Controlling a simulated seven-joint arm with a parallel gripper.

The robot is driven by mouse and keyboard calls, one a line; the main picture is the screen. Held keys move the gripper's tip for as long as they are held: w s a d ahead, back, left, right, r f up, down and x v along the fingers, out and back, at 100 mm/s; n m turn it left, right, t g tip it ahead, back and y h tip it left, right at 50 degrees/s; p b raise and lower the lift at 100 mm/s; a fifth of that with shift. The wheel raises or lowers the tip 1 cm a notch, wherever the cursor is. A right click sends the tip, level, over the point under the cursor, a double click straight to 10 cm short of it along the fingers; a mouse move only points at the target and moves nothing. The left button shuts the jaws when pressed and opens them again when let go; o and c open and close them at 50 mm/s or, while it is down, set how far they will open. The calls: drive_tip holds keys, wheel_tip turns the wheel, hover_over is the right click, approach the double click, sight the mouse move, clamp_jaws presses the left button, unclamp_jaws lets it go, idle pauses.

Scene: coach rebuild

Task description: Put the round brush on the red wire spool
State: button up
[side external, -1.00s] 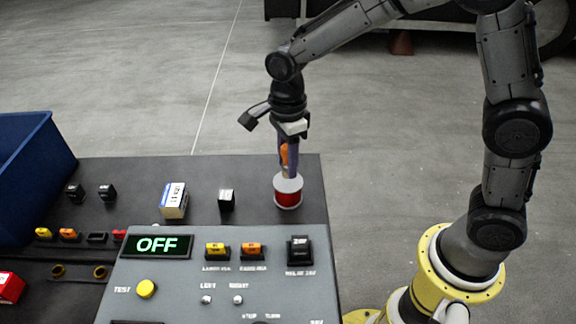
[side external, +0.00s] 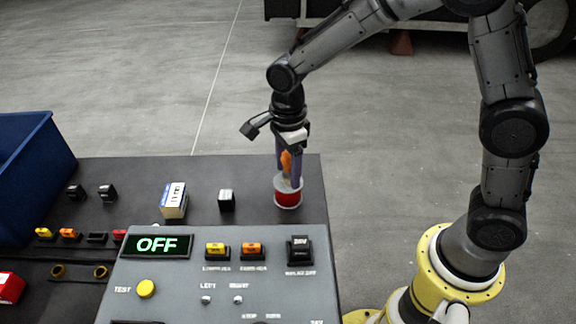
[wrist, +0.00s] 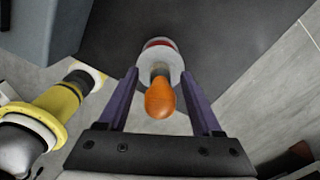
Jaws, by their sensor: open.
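The round brush (side external: 287,161) shows as an orange rounded handle above the red wire spool (side external: 288,198), which has pale flanges and stands upright near the right edge of the dark bench. In the wrist view the orange brush handle (wrist: 160,99) points towards the camera, over the pale flange of the spool (wrist: 160,55). The brush's lower end is mostly hidden, so its exact contact with the spool is unclear. My gripper (side external: 288,180) points down over the spool and is open. In the wrist view my gripper's purple fingers (wrist: 159,78) stand either side of the handle, with gaps.
A grey control panel (side external: 225,286) with an OFF display stands in front of the spool. A small black block (side external: 227,201) and a blue-and-white box (side external: 174,201) lie left of it. A blue bin (side external: 35,170) is at the far left.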

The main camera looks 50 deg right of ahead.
drive_tip(key=shift+r, duration=0.15)
wheel_tip(320, 180, up, 11)
drive_tip(key=shift+r, duration=0.65)
drive_tip(key=s+d+n+t, duration=0.2)
drive_tip(key=s+d+n, duration=0.3)
drive_tip(key=s+n, duration=0.5)
drive_tip(key=s+d+r+n+t, duration=0.1)
drive_tip(key=s+d+n+t, duration=0.2)
drive_tip(key=s+n, duration=0.8)
drive_tip(key=d, duration=0.2)
drive_tip(key=shift+d+r+n+t, duration=0.2)
drive_tip(key=shift+d+n+t, duration=0.1)
